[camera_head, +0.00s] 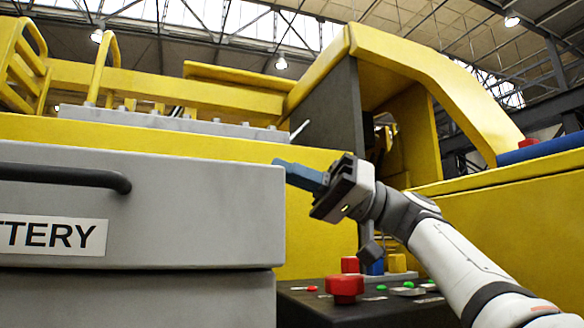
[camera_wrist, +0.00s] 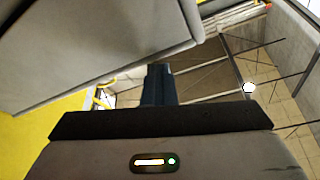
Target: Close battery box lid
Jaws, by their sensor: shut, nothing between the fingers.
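The battery box lid (camera_head: 150,205) is a grey slab with a dark handle (camera_head: 70,178) and a label ending in "TTERY" (camera_head: 60,237), at the left of the head view. It sits above the grey battery box body (camera_head: 140,300), with a dark seam between them; I cannot tell whether it is fully seated. My gripper (camera_head: 278,164) is shut and empty, its blue fingers pointing left at the lid's upper right corner. In the wrist view the fingers (camera_wrist: 158,70) show below the lid's grey edge (camera_wrist: 110,45). Whether they touch the lid is unclear.
A dark control panel (camera_head: 375,305) with a red knob (camera_head: 345,288) and several coloured buttons lies below my arm. Yellow machine frame (camera_head: 450,95) rises behind. A grey plate (camera_head: 170,122) with bolts is behind the lid. Open air lies above my gripper.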

